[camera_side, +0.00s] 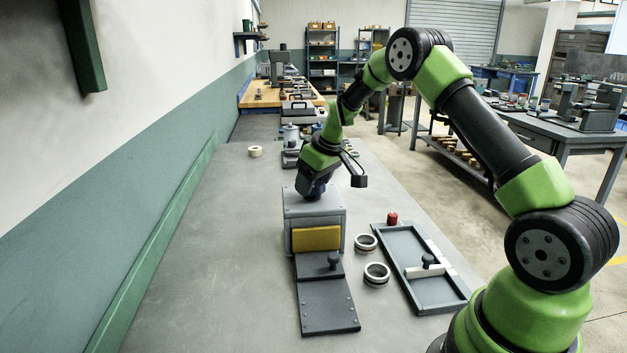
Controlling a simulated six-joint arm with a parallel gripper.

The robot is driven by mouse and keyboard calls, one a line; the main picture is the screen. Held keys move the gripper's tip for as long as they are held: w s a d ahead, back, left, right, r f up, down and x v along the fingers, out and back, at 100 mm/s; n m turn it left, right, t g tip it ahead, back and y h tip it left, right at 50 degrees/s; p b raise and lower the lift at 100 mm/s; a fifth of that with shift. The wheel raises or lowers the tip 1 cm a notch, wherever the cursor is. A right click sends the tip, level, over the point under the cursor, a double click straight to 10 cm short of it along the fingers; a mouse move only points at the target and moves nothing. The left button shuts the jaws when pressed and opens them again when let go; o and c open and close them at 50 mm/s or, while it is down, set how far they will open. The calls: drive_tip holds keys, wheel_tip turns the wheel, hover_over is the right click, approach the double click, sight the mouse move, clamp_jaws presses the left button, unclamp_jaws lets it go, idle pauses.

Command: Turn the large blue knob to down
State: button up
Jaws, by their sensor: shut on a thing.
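The grey box (296,206) of the ring grinder stands on the bench, with a yellow panel (317,238) on its front. My gripper (313,194) points down at the top of this box and is shut on the large blue knob there. The knob is almost wholly hidden by the dark blue gripper, so I cannot tell which way it points. A dark sliding plate (328,305) with a small black knob (334,260) extends from the box toward the camera.
Two metal rings (377,273) lie right of the box. A shallow tray (440,294) with a white bar (430,271) and a red cylinder (392,218) are further right. A pale roll (255,151) lies behind. The bench (210,270) left of the box is clear.

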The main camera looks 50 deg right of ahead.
drive_tip(key=o, duration=0.9)
drive_tip(key=v, duration=1)
drive_tip(key=s+a+r+m+t, duration=0.1)
drive_tip(key=s+a+r+m, duration=0.1)
drive_tip(key=s+a+r, duration=0.85)
drive_tip(key=s+a, duration=0.2)
drive_tip(key=s, duration=0.2)
drive_tip(key=s+a+f+m+t+y, duration=0.1)
drive_tip(key=s+a, duration=0.2)
drive_tip(key=s, duration=0.1)
drive_tip(key=s+a+f+m+y, duration=0.1)
drive_tip(key=s+a, duration=0.2)
drive_tip(key=s, duration=0.1)
drive_tip(key=shift+s+f+t, duration=0.2)
drive_tip(key=shift+s+t, duration=0.1)
drive_tip(key=shift+s, duration=0.05)
